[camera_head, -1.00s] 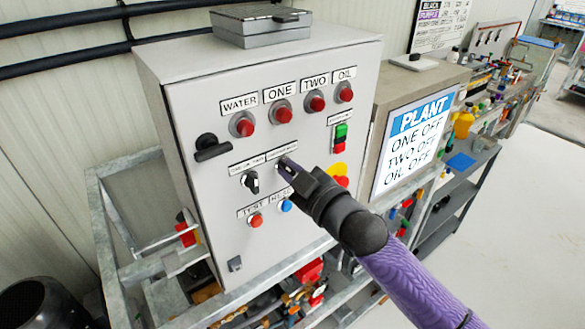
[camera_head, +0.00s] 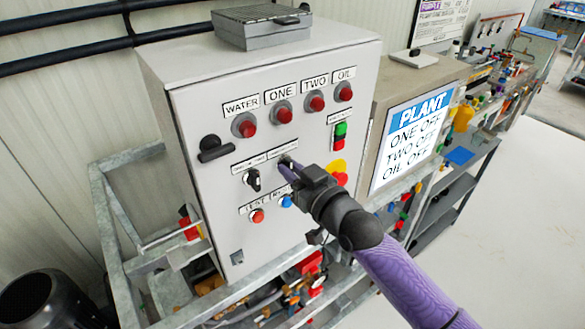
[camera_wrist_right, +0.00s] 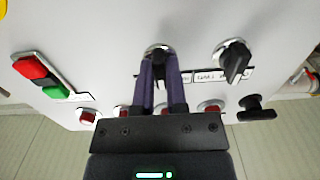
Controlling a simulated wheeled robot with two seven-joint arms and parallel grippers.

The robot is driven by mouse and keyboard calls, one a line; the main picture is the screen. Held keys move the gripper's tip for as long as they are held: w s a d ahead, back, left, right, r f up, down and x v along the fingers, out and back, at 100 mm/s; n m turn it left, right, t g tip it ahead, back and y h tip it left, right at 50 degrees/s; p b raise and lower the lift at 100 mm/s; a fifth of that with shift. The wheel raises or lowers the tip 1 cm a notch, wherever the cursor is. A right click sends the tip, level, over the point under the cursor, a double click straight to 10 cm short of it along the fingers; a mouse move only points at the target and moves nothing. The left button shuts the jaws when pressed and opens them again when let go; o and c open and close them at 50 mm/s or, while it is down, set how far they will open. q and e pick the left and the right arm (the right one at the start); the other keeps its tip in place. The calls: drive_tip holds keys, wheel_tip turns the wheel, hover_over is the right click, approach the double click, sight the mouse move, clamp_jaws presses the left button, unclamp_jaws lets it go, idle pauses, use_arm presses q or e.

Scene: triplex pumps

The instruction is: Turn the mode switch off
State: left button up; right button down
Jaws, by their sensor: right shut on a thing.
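The grey control cabinet (camera_head: 205,115) carries two black rotary switches side by side. The right-hand one, taken as the mode switch (camera_head: 287,161), has a label too small to read. My right gripper (camera_head: 288,170) is at this switch, its purple fingers closed on the black knob. In the right wrist view the fingers (camera_wrist_right: 160,72) lie on either side of the knob (camera_wrist_right: 158,52), partly hiding it. The other rotary switch (camera_head: 252,180) is free, and it also shows in the right wrist view (camera_wrist_right: 235,60). My left gripper is not in view.
A red-and-yellow emergency stop (camera_head: 337,170), a blue button (camera_head: 286,200) and a red button (camera_head: 257,216) are close to my right gripper. Red lamps (camera_head: 281,112) line the top. The plant screen (camera_head: 413,140) reads ONE OFF, TWO OFF, OIL OFF.

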idle(0.4)
drive_tip(key=c, duration=0.7)
unclamp_jaws()
drive_tip(key=shift+o, duration=0.2)
drive_tip(key=v, duration=1)
drive_tip(key=shift+b, duration=0.45)
